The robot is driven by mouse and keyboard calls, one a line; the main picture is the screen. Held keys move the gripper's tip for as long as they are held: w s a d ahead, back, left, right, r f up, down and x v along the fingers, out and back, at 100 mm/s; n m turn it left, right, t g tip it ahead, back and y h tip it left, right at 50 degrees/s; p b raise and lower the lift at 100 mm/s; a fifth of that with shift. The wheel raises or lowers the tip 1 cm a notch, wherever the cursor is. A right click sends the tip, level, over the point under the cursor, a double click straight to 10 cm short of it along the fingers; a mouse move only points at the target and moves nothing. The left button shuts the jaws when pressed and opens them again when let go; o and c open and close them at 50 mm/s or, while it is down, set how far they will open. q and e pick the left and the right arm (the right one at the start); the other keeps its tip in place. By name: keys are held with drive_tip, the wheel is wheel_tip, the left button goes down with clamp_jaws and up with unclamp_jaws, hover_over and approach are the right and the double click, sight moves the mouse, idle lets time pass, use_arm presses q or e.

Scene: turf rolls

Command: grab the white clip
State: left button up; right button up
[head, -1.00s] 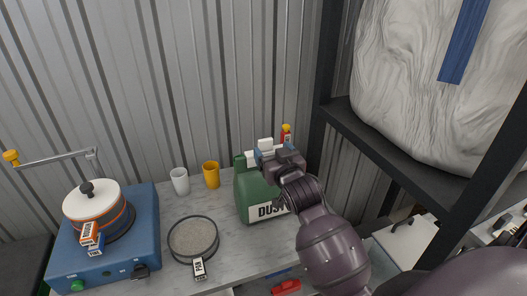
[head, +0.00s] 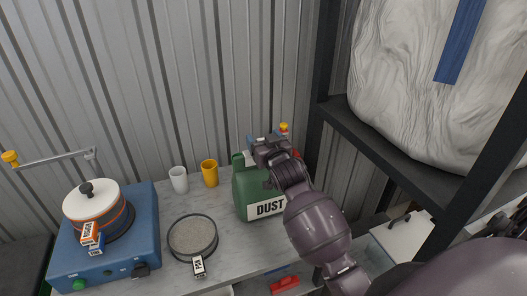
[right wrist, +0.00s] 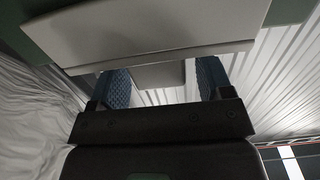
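The white clip shows in the right wrist view as a broad pale block (right wrist: 165,35) across the top, with a narrower grey-white part reaching down between my fingers. In the head view it is hidden behind my right gripper (head: 262,141), which is at the top of the green DUST canister (head: 251,190). In the right wrist view the two blue-padded fingers (right wrist: 163,82) stand apart on either side of the narrow part. A gap shows at the right pad, so the gripper looks open. My left gripper is not in view.
A yellow-capped red bottle (head: 284,128) stands just behind the gripper. A yellow cup (head: 210,174), a white cup (head: 179,180) and a round sieve (head: 193,236) share the bench. A blue hotplate (head: 145,236) carries a white pot (head: 92,200). A dark shelf frame (head: 400,150) rises at right.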

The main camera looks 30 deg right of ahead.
drive_tip(key=c, duration=0.9)
drive_tip(key=shift+o, duration=0.2)
drive_tip(key=shift+r, duration=0.15)
